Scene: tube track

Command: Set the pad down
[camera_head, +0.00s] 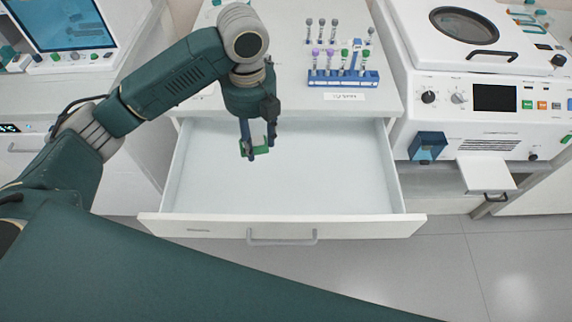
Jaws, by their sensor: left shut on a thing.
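My left gripper (257,147) points down over the open drawer and is shut on a small green piece (262,150), which I take to be the pad. Only a little of the pad shows between and beside the dark fingers. It is held above the drawer's interior, toward the left of its middle; the exact height is hard to tell. The open white drawer (330,195) has a bare, pale floor. My right gripper is not in view.
A blue rack (342,79) with several capped tubes stands on the white counter (295,100) behind the drawer. A white machine (490,75) with a round lid window stands at the right. A screen (65,25) is at the upper left. The drawer's handle (281,239) faces front.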

